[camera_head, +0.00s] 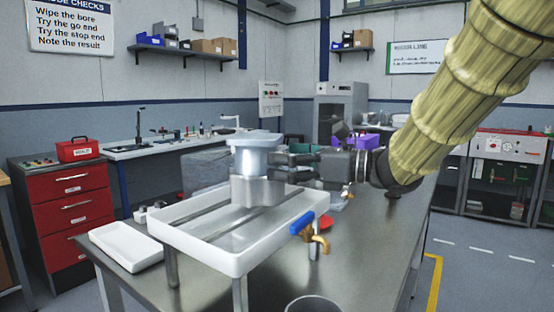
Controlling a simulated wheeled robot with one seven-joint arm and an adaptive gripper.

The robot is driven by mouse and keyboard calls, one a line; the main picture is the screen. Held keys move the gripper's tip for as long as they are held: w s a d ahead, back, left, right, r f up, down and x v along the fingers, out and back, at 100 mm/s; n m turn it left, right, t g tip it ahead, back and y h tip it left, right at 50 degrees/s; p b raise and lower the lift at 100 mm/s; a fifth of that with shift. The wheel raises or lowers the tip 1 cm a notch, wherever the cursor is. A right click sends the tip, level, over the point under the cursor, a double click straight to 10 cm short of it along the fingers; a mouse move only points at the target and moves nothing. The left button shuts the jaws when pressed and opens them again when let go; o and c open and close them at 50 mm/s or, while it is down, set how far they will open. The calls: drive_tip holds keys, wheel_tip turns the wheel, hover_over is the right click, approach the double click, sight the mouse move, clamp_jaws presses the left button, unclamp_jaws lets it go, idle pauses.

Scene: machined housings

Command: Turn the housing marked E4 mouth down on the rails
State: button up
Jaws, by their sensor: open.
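A grey metal housing (257,190) stands upright on the rails (208,212) of a raised white tray (178,240). It has a wide pale flange at the top, a narrower neck, and a broader faceted lower part. No E4 mark can be read on it, and its mouth cannot be seen from here. My gripper (278,160) comes in level from the right, its dark fingers open at the neck just below the flange. Whether they touch the housing cannot be told. The far side of the housing is hidden.
A tap with a blue handle (301,223) sticks out at the tray's front right. A small white tray (125,246) lies at the left on the metal table (365,235). A round container (312,303) shows at the bottom edge. Purple bins (363,141) stand behind my gripper. The table's right front is clear.

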drive_tip(key=shift+s+d+f, duration=0.1)
drive_tip(key=shift+s+d, duration=0.1)
drive_tip(key=shift+d, duration=0.3)
drive_tip(key=v, duration=0.8)
drive_tip(key=shift+r, duration=0.25)
drive_tip(key=shift+s, duration=0.1)
